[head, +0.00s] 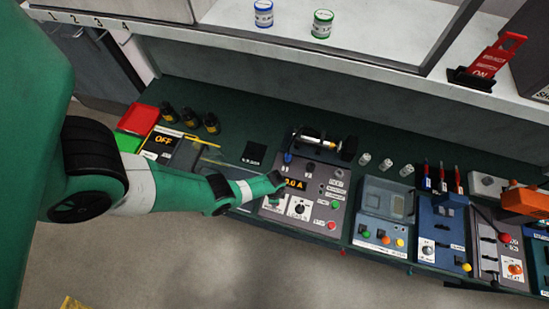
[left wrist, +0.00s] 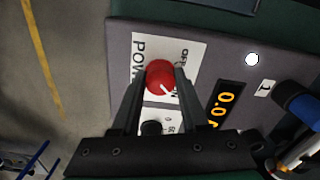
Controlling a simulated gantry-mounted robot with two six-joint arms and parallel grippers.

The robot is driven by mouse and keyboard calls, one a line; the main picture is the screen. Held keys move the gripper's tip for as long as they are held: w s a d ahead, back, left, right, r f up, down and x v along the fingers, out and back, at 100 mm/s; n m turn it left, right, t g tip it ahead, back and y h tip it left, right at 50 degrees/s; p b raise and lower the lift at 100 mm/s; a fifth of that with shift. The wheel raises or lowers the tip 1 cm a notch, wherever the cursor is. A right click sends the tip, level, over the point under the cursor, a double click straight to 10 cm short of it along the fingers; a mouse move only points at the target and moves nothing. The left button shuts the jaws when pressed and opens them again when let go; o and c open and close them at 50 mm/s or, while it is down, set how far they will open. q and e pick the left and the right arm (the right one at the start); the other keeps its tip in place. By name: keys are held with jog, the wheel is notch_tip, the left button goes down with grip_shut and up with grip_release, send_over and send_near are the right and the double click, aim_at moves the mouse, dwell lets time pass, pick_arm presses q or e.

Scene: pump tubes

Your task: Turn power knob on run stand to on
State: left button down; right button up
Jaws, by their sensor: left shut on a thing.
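The run stand (head: 324,205) is a grey panel in the middle of the green bench, with a lit orange display (head: 295,184). In the left wrist view, the red power knob (left wrist: 159,74) sits on a white label (left wrist: 190,50) reading POWER, with OFF and a partly hidden ON. A short white mark on the knob points toward the lower right, near the ON lettering. My left gripper (left wrist: 160,82) is shut on the knob, one finger on each side. In the head view my left gripper (head: 274,184) reaches the panel's left side and hides the knob.
A blue-grey station (head: 385,212) stands just to the right, with more stations beyond. A black unit (head: 320,146) stands behind. Left of the stand, the bench has a fairly clear strip.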

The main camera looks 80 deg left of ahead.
pick_arm(q)
jog(key=shift+m, duration=0.3)
jog(key=shift+c, duration=2.1)
grip_release()
